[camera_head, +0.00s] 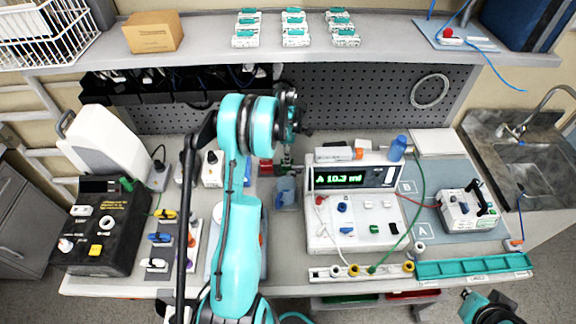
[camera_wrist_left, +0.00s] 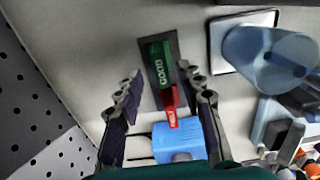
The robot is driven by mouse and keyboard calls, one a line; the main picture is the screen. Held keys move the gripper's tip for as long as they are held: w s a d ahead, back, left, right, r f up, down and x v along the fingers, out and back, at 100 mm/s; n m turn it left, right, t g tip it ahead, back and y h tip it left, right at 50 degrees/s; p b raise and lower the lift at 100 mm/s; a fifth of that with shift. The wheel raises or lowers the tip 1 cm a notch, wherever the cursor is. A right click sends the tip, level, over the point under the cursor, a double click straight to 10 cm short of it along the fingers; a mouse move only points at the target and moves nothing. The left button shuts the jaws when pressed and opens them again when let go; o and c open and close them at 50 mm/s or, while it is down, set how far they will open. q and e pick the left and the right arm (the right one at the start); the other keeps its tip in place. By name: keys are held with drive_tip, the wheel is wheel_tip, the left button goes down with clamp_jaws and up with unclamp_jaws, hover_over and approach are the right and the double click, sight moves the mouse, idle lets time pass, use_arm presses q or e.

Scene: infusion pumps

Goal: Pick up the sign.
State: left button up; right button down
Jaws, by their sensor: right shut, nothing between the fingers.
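The sign appears as a small green plate with white lettering (camera_wrist_left: 160,62) and a smaller red plate (camera_wrist_left: 170,105) on a dark base, in the left wrist view. In the head view a small red-and-green item beside the blue cup appears to be the same thing. My left gripper (camera_head: 292,120) is over the back middle of the bench. In the left wrist view its two fingers (camera_wrist_left: 160,72) are spread to either side of the sign, with a gap around it. Contact cannot be told. My right gripper (camera_head: 490,308) is at the bottom right edge, partly cut off, shut and empty.
A translucent blue cup (camera_wrist_left: 265,60) stands close beside the sign. A blue block (camera_wrist_left: 180,140) sits near the red plate. The white pump with a green display (camera_head: 352,210) stands right of my left arm. A perforated panel (camera_head: 370,95) rises behind.

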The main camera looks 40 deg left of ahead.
use_arm(q)
wheel_tip(320, 180, down, 4)
drive_tip(key=shift+d+r, duration=0.1)
drive_tip(key=shift+r, duration=0.05)
clamp_jaws()
drive_tip(key=shift+r, duration=0.15)
drive_tip(key=r, duration=0.4)
drive_tip(key=shift+d+r, duration=0.2)
drive_tip(key=w+d+r+p, duration=0.1)
drive_tip(key=w+d+r, duration=0.3)
drive_tip(key=d, duration=0.6)
wheel_tip(320, 180, up, 2)
drive_tip(key=shift+w+r, duration=0.2)
drive_tip(key=shift+w, duration=0.15)
